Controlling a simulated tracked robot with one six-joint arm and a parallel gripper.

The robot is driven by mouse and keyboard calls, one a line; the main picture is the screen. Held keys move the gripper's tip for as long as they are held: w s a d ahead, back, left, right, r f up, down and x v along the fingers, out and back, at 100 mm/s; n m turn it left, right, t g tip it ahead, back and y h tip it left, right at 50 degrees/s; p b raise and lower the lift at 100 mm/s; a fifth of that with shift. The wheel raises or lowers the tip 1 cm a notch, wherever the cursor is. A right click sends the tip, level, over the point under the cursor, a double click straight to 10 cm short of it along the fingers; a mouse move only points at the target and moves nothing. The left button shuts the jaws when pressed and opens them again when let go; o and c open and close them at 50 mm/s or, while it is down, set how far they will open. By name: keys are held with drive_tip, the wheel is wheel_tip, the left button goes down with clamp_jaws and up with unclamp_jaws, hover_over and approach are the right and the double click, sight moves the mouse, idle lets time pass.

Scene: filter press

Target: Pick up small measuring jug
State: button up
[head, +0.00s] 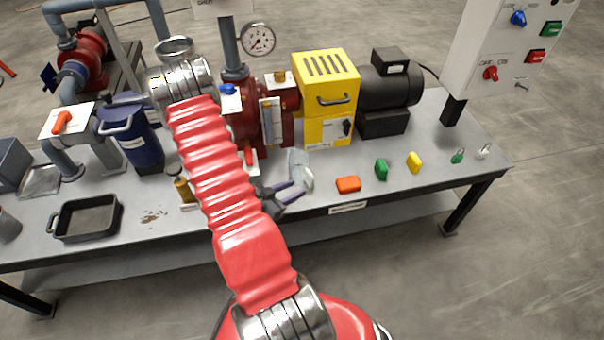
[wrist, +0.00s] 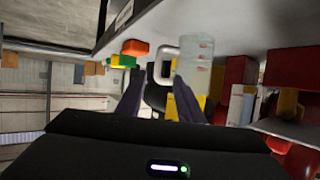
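The small measuring jug (head: 300,168) is a clear, pale vessel standing near the front edge of the grey bench, in front of the yellow-guarded pump. In the wrist view, which is turned over, the jug (wrist: 194,64) has a whitish handle (wrist: 157,68) on its left side. My gripper (head: 298,190) is at the jug's near side, low over the bench edge. In the wrist view my gripper (wrist: 160,78) has its two dark fingers apart, with the handle in front of and between the tips. Whether a finger touches the jug cannot be told.
An orange block (head: 348,184), a green piece (head: 381,169) and a yellow piece (head: 414,162) lie right of the jug. The red pump (head: 245,125) and yellow guard (head: 328,90) stand behind. A black tray (head: 86,218) is at left.

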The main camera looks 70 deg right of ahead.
sight(311, 181)
drive_tip(key=shift+x, duration=2.25)
drive_tip(key=shift+x, duration=2.65)
drive_tip(key=shift+s+r, duration=0.1)
drive_tip(key=shift+r, duration=0.05)
drive_tip(key=shift+c, duration=0.3)
clamp_jaws()
